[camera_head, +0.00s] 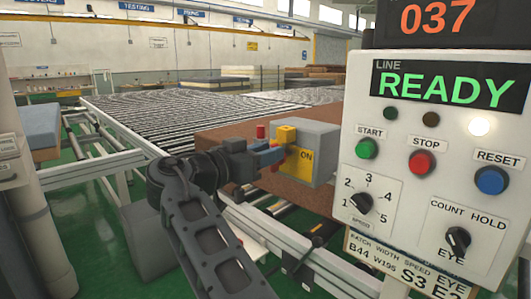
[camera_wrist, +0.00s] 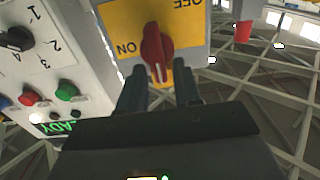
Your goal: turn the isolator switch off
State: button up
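The isolator switch (camera_head: 316,135) is a grey box with a yellow face marked ON, right of centre in the head view. In the wrist view its yellow plate (camera_wrist: 192,38) carries ON and OFF, seen upside down. Its red handle (camera_wrist: 152,45) stands nearly upright in that picture, with a pale line at its lower end. My gripper (camera_head: 268,156) is at the box's face in the head view. In the wrist view my gripper's fingers (camera_wrist: 162,85) are apart, one on each side of the handle's lower end, with gaps visible. Contact with the handle cannot be seen.
The white control panel (camera_head: 400,150) with buttons and knobs stands close on the right, its display reading READY. A roller conveyor (camera_head: 200,112) and a brown slab (camera_head: 225,135) lie behind the switch. A red object (camera_wrist: 243,32) shows beside the box. Green floor is open at lower left.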

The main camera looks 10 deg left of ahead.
grip_shut()
jog(key=shift+n, duration=0.3)
jog(key=shift+w+a+f+n+p, duration=0.25)
jog(key=shift+n+p, duration=0.45)
jog(key=shift+n, duration=2.2)
jog(key=shift+w+a+f+n+p, duration=0.25)
jog(key=shift+n+p, duration=0.4)
jog(key=shift+n, duration=2.25)
jog(key=shift+w+a+f+n+p, duration=0.1)
jog(key=shift+a+f+n+p, duration=0.45)
jog(key=shift+n, duration=2.35)
jog(key=shift+d+r, duration=0.1)
jog(key=shift+d, duration=0.1)
jog(key=shift+o, duration=0.9)
grip_release()
